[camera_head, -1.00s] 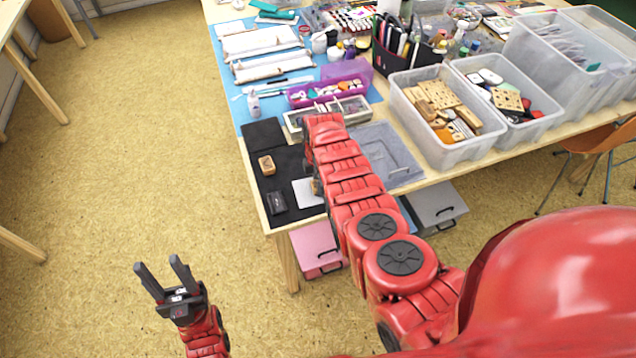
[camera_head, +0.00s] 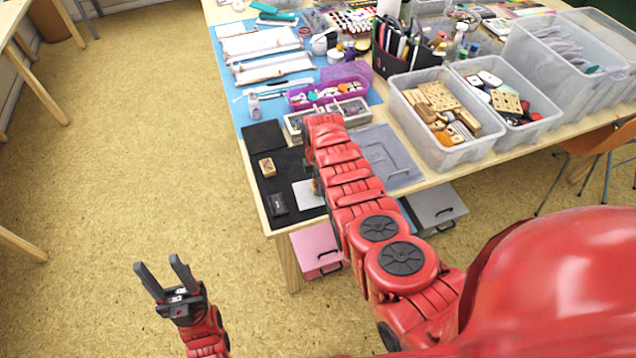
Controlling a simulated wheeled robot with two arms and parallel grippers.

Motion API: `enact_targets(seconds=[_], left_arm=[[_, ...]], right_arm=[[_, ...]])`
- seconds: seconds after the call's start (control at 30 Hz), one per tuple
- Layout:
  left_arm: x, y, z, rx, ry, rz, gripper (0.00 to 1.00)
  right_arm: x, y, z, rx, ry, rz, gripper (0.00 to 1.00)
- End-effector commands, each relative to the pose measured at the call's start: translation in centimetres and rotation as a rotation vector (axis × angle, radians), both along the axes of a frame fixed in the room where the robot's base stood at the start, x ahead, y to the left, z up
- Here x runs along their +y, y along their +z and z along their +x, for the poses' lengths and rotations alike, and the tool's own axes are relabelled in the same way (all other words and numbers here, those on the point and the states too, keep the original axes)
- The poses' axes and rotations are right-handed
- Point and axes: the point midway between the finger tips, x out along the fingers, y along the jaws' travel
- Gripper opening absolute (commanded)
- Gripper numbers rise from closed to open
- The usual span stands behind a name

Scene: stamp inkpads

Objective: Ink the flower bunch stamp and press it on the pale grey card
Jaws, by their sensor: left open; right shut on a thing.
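The pale grey card (camera_head: 306,194) lies flat on the black mat, its right side partly covered by my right arm. My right gripper (camera_head: 312,172) is mostly hidden behind that arm, over the card's right edge. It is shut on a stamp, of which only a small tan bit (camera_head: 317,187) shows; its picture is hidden. I cannot tell if the stamp touches the card. A small dark inkpad (camera_head: 277,204) lies left of the card. Another wooden stamp block (camera_head: 267,167) stands behind it, its design too small to read. My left gripper (camera_head: 171,282) is open and empty, over the floor.
The black mat (camera_head: 287,163) covers the table's near left corner. A black square (camera_head: 263,135) lies behind it. A grey tray with compartments (camera_head: 354,110), a purple box (camera_head: 300,99) and a clear bin of wooden stamps (camera_head: 435,150) stand farther back and right.

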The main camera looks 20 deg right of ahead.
Motion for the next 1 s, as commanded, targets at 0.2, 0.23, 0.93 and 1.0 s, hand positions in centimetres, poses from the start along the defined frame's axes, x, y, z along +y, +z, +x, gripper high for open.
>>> enact_targets(seconds=[0.2, 0.23, 0.93, 1.0], left_arm=[[0.0, 1.1, 0.0, 0.0, 0.0, 0.0, 0.5], [0.0, 1.4, 0.0, 0.0, 0.0, 0.0, 0.5], [0.0, 4.7, 0.0, 0.0, 0.0, 0.0, 0.5], [0.0, 4.7, 0.0, 0.0, 0.0, 0.0, 0.5]], right_arm=[[0.0, 1.2, 0.0, 0.0, 0.0, 0.0, 0.11], [0.0, 1.5, 0.0, 0.001, 0.0, 0.0, 0.11], [0.0, 5.5, -0.1, 0.001, 0.0, 0.0, 0.11], [0.0, 5.5, 0.0, 0.001, 0.0, 0.0, 0.11]])
